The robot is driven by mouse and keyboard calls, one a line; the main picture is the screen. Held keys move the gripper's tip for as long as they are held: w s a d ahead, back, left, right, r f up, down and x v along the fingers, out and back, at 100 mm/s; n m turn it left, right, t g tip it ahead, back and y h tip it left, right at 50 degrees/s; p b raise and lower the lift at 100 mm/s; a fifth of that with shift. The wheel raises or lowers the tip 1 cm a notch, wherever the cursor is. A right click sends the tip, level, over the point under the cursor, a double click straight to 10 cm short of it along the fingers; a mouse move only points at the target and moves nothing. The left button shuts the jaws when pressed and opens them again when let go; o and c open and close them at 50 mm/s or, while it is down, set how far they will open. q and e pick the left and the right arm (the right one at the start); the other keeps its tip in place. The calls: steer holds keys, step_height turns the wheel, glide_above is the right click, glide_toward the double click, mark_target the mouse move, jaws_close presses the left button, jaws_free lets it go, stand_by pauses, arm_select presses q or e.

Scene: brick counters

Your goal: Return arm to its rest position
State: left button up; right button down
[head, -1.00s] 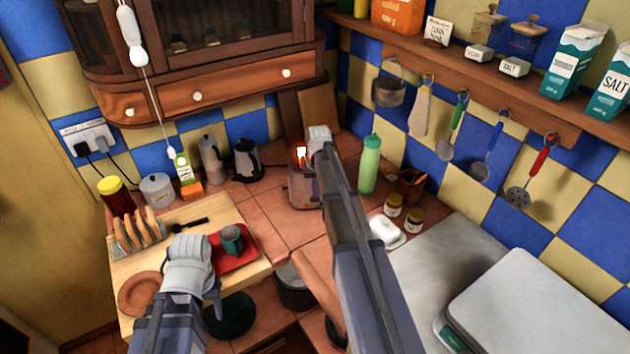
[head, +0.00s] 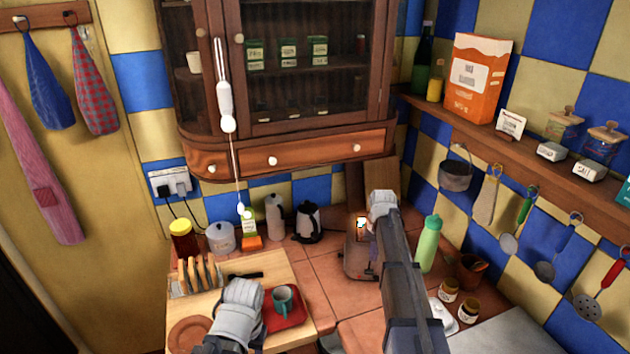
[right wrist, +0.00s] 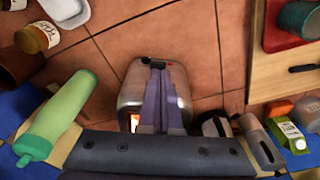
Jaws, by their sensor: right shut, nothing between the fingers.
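My right arm reaches in from the lower right in the head view, and its gripper (head: 372,242) hangs below the pale wrist, in front of the toaster (head: 357,262). In the right wrist view the gripper's two fingers (right wrist: 157,92) lie together, shut and empty, over the metal toaster (right wrist: 131,96). I cannot tell whether they touch it. My left arm's pale wrist (head: 238,312) is at the bottom, over the wooden board (head: 290,268), beside the red tray; its fingers are hidden.
A teal mug (head: 283,298) stands on the red tray (head: 298,317). A toast rack (head: 190,278) stands on the board. A green bottle (head: 428,245) and jars (head: 448,290) stand right of the toaster. A wall cabinet (head: 290,150) hangs above; utensils hang at right.

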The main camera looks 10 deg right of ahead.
steer(key=s+a+f+n+b, duration=0.2)
steer(key=s+a+f+n, duration=0.1)
steer(key=s+a, duration=1)
steer(key=s+a+f+n+g+b, duration=0.1)
steer(key=s+a+f+n+b, duration=0.1)
steer(key=s+a, duration=1.1)
steer(key=shift+a+f+n+h+b, duration=0.4)
steer(key=shift+a+n+b, duration=0.5)
steer(key=shift+n, duration=0.2)
